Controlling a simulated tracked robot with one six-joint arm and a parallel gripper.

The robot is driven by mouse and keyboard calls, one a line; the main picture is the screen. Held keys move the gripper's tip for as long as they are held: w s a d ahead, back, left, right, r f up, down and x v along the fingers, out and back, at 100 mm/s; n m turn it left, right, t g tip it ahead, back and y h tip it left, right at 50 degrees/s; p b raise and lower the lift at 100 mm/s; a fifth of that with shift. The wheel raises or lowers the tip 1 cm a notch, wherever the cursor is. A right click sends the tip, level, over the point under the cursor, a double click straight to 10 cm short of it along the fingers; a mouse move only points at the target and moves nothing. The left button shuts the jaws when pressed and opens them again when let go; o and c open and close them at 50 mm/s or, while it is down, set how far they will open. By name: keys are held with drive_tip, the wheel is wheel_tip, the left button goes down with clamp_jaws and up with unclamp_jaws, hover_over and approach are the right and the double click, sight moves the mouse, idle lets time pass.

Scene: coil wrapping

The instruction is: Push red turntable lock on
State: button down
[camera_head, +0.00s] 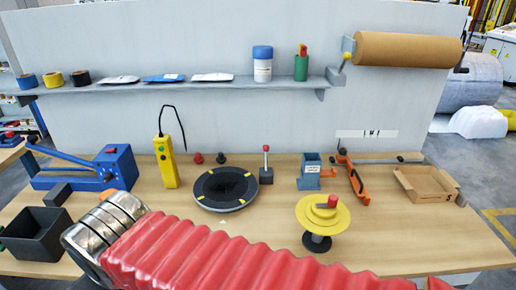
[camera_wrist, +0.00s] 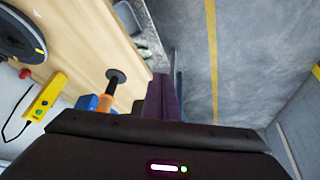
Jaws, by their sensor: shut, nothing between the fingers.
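The turntable (camera_head: 228,204) is a black disc with small yellow marks, lying on the bench. It shows partly in the wrist view (camera_wrist: 18,40), cut by the upper left edge. A red knob (camera_head: 198,158) sits behind the disc, and a red-topped upright lever (camera_head: 266,165) stands to its right. I cannot tell which is the lock. A red knob (camera_wrist: 25,73) also shows beside the disc in the wrist view. My gripper (camera_wrist: 165,97) is shut and empty, dark, near the bench edge and apart from the turntable. The head view does not show its fingertips clearly.
A yellow hand control (camera_head: 165,161) stands left of the turntable. A blue lever tool (camera_head: 112,165) and a dark bin (camera_head: 35,238) are at left. A yellow reel (camera_head: 310,222) is at right. My red arm crosses the front. Bare floor (camera_wrist: 240,60) lies beyond the bench.

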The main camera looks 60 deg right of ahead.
drive_tip(key=w+d+m+g+h, duration=0.1)
drive_tip(key=w+d+g+h, duration=0.2)
drive_tip(key=d, duration=0.8)
drive_tip(key=w+d+g+h, duration=0.1)
drive_tip(key=w+d+h, duration=0.25)
drive_tip(key=d, duration=0.75)
drive_tip(key=w+d+m+g+h, duration=0.15)
drive_tip(key=w+d, duration=0.35)
drive_tip(key=d, duration=0.6)
drive_tip(key=d+f+g+h, duration=0.1)
drive_tip(key=d+f, duration=0.1)
drive_tip(key=d, duration=0.6)
drive_tip(key=d+f+n+g+h, duration=0.1)
drive_tip(key=d+f+g+h, duration=0.1)
drive_tip(key=d, duration=0.7)
drive_tip(key=d+f+n+g+h, duration=0.1)
drive_tip(key=d+f, duration=0.3)
drive_tip(key=d, duration=0.5)
drive_tip(key=shift+d+f+g+h, duration=0.15)
drive_tip(key=shift+g+h, duration=0.1)
drive_tip(key=shift+h, duration=0.35)
drive_tip(key=shift+d+f, duration=0.1)
drive_tip(key=shift+d, duration=0.3)
